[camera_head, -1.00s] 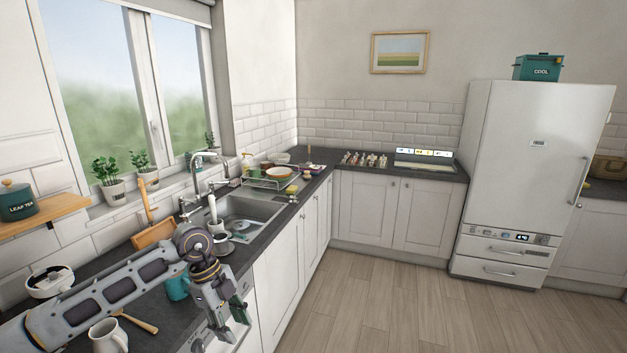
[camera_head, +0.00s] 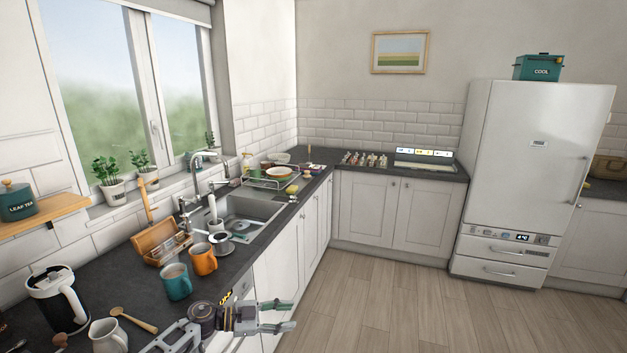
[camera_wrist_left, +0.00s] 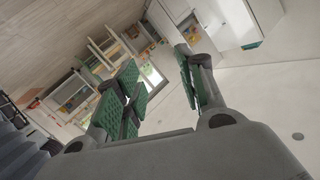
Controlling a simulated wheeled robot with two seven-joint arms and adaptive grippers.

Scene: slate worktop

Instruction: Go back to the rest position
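My left gripper (camera_head: 281,316) is at the bottom of the head view, in front of the lower cabinets and beyond the worktop's front edge. Its two fingers point right and stand apart with nothing between them. In the left wrist view the gripper (camera_wrist_left: 160,92) shows its green-padded fingers spread, with only the distant room behind them. My left forearm reaches in from the bottom edge of the head view. My right gripper is not in view.
The sink (camera_head: 262,211) lies behind. The floor (camera_head: 390,310) is clear.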

